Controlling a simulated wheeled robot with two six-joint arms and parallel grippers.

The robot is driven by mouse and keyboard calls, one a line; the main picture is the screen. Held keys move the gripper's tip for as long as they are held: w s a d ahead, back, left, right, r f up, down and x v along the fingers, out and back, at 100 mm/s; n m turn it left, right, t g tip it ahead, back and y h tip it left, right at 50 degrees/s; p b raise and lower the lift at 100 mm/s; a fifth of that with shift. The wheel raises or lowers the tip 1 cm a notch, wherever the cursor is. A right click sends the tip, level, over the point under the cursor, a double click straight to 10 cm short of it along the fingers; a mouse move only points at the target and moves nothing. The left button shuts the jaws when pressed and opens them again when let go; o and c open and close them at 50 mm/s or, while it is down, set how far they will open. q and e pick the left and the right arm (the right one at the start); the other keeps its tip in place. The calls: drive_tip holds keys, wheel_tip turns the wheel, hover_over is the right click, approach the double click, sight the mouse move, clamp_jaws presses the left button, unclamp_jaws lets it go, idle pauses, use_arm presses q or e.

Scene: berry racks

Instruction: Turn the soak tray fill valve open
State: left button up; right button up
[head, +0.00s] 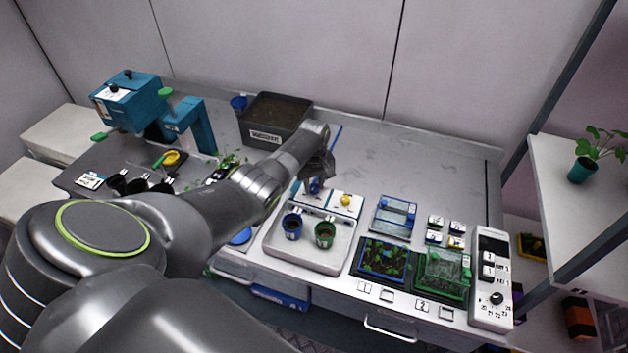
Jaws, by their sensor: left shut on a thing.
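The soak tray (276,246) is a shallow light-grey tray at the middle of the bench, holding a blue pot (292,226) and a green pot (325,235). White plates stand along its back edge. A blue valve handle (314,187) is at the left plate, partly hidden by my gripper. A yellow knob (346,200) is on the plate to its right. My left gripper (316,180) reaches down behind the tray and is shut on the blue valve handle. The handle's turn angle is hard to tell. My right gripper is not in view.
A dark soil bin (262,138) stands at the back. A teal machine (150,105) is at the left. Seedling trays (383,260), small labelled blocks (433,237) and a white control panel (491,275) are at the right. The back right bench is clear.

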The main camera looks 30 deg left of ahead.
sight(314, 187)
use_arm(q)
drive_tip(key=n, duration=0.3)
drive_tip(key=shift+r+n, duration=0.1)
drive_tip(key=shift+n, duration=0.3)
drive_tip(key=n, duration=0.5)
drive_tip(key=shift+w+n, duration=0.1)
drive_tip(key=shift+n, duration=0.3)
drive_tip(key=o, duration=1)
drive_tip(key=shift+c, duration=0.2)
drive_tip(key=shift+r, duration=0.9)
wheel_tip(314, 187, up, 16)
drive_tip(key=b, duration=0.2)
drive_tip(key=shift+f+b, duration=0.2)
drive_tip(key=shift+b, duration=0.15)
